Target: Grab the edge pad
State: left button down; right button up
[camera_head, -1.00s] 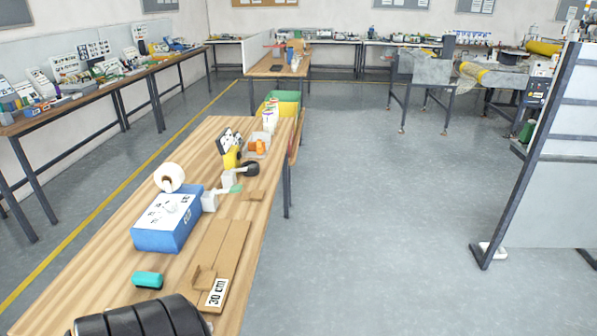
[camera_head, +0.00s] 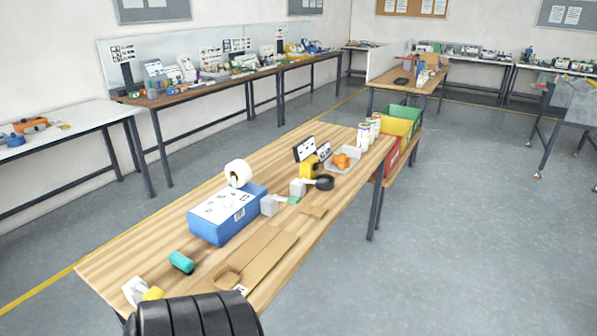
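Nothing in view is labelled as the edge pad, and I cannot tell for sure which thing it is. A small teal block (camera_head: 181,262) lies on the near part of the wooden table, in front of a blue box (camera_head: 228,216). A long brown cardboard piece (camera_head: 262,257) with a folded near end lies to the right of the teal block. Neither of my grippers shows. A black ribbed form at the bottom hides part of the table's near end.
The wooden table (camera_head: 120,265) also holds a white roll (camera_head: 238,172), a yellow tape measure (camera_head: 309,167), a black tape roll (camera_head: 325,183) and a clear tray (camera_head: 343,161). The floor to the right (camera_head: 480,240) is clear.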

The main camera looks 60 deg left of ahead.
aim_at(318, 211)
jog(key=i+u, duration=0.2)
jog(key=u, duration=0.25)
jog(key=i+u, duration=0.25)
jog(key=u, duration=0.2)
jog(key=i+u, duration=0.25)
jog(key=u, duration=0.2)
jog(key=i+l+u, duration=0.15)
jog(key=u, duration=0.3)
